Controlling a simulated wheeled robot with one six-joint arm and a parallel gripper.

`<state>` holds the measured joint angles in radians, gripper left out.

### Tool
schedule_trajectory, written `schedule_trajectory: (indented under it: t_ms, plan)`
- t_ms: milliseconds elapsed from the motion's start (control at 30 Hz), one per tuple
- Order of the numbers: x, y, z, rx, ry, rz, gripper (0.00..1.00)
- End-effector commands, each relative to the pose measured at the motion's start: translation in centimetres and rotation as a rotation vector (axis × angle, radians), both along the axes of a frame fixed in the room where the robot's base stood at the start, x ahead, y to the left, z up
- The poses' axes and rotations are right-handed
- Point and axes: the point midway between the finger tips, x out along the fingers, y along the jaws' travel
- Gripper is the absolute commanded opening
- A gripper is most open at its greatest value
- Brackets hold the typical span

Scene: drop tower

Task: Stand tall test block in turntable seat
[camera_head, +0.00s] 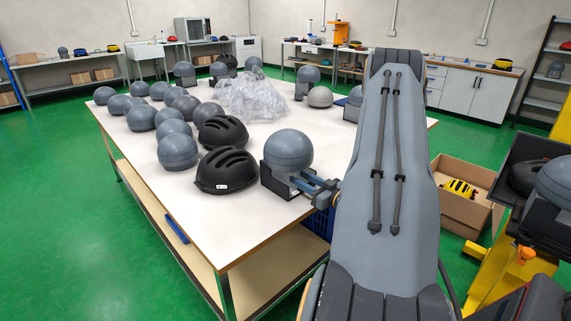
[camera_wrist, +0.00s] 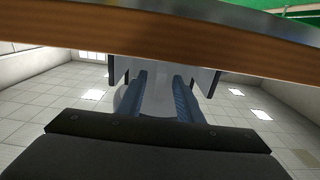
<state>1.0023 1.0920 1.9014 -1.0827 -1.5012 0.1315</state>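A smooth grey domed block (camera_head: 288,147) sits upright in a dark, open-sided stand (camera_head: 274,180) at the table's near right edge. I cannot tell whether it is the tall test block. My gripper (camera_head: 305,184) reaches in level from the right, its two blue fingers at the stand, below the dome. In the wrist view, which looks upside down, the fingers (camera_wrist: 165,77) are parted between dark side walls. A pale grey surface shows between and behind them; I cannot tell whether they touch it. A turntable seat cannot be made out clearly.
The white table (camera_head: 245,228) also holds several grey domes (camera_head: 177,151), black helmets (camera_head: 227,170) and crumpled clear plastic (camera_head: 250,95). At right are a cardboard box (camera_head: 462,205) with a yellow helmet and a yellow machine (camera_head: 497,260) near another grey dome (camera_head: 556,183). Green floor is open at left.

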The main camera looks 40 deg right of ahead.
Motion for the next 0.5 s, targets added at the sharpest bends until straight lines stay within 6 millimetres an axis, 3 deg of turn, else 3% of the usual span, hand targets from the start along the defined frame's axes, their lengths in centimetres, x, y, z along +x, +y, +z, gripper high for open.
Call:
schedule_trajectory:
  t_ms: [300,500]
  plan:
    - [4.2,0.8,0.0,-0.002,0.0,0.004,0.33]
    - [5.3,1.0,-0.1,-0.001,0.0,0.003,0.33]
